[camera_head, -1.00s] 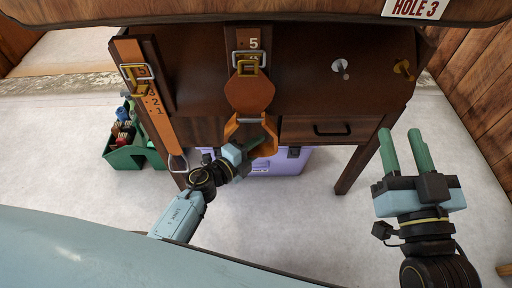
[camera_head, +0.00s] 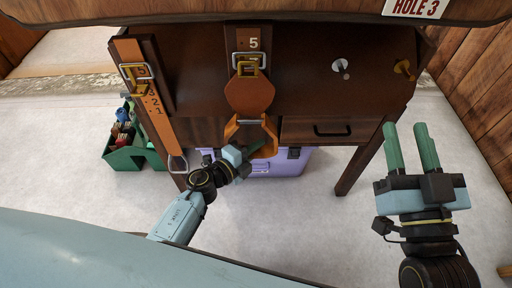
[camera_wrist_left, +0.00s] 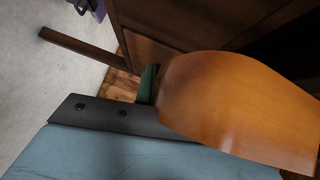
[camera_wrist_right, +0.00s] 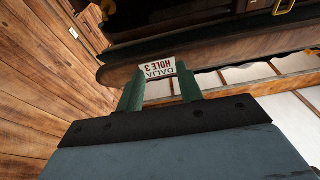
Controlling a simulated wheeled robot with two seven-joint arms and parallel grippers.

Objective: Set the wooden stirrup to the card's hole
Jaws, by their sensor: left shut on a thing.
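The wooden stirrup (camera_head: 269,131) is orange-brown and hangs below a leather flap under a buckle (camera_head: 247,62) and a strap marked 5. My left gripper (camera_head: 258,147) is shut on the stirrup's right lower side. In the left wrist view the stirrup's broad wooden face (camera_wrist_left: 240,105) fills the right and hides much of the fingers. The card (camera_head: 416,8) reads HOLE 3 at the top right; in the right wrist view it (camera_wrist_right: 158,68) reads DALIA HOLE 3, upside down. My right gripper (camera_head: 411,148) is open and empty, away at the right.
Another strap (camera_head: 150,100) with numbers, a buckle and a metal stirrup (camera_head: 178,163) hangs at left. A green tote (camera_head: 125,157) and a purple case (camera_head: 275,166) are on the floor. A drawer (camera_head: 330,130) and two pegs (camera_head: 341,68) are at right.

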